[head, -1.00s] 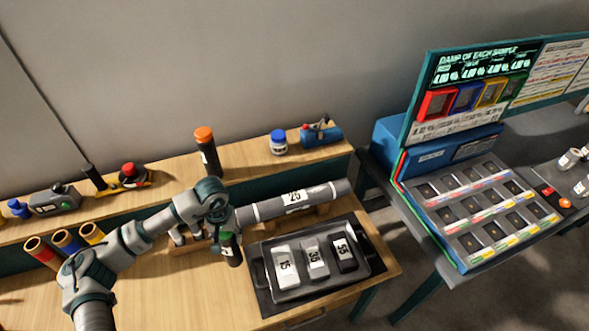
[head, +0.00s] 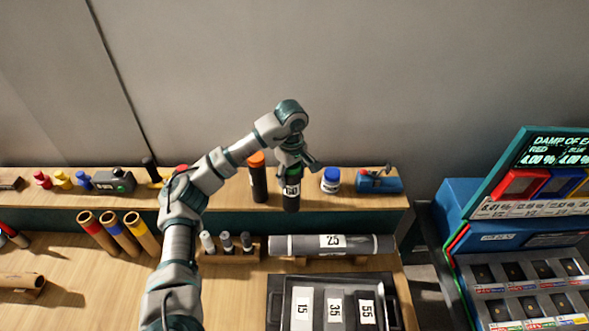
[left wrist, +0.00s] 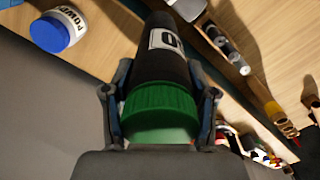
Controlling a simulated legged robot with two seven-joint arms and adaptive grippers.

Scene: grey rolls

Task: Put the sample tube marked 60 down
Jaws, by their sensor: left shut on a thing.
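My left gripper (head: 291,168) is shut on a dark sample tube (head: 291,196) with a green cap. The tube hangs upright, cap up, at the back shelf, between an orange-capped dark tube (head: 258,180) and a white jar with a blue lid (head: 330,180). I cannot tell whether its lower end touches the shelf. In the left wrist view the fingers grip both sides just by the green cap (left wrist: 160,103). The white label (left wrist: 165,40) there shows only part of its number, a 0. My right gripper is not in view.
Below the shelf (head: 385,201) lie a grey roll marked 25 (head: 290,245), a rack of small grey tubes (head: 230,254) and a black tray (head: 275,300) with blocks marked 15, 35 and 55. A blue tool (head: 380,182) stands right of the jar.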

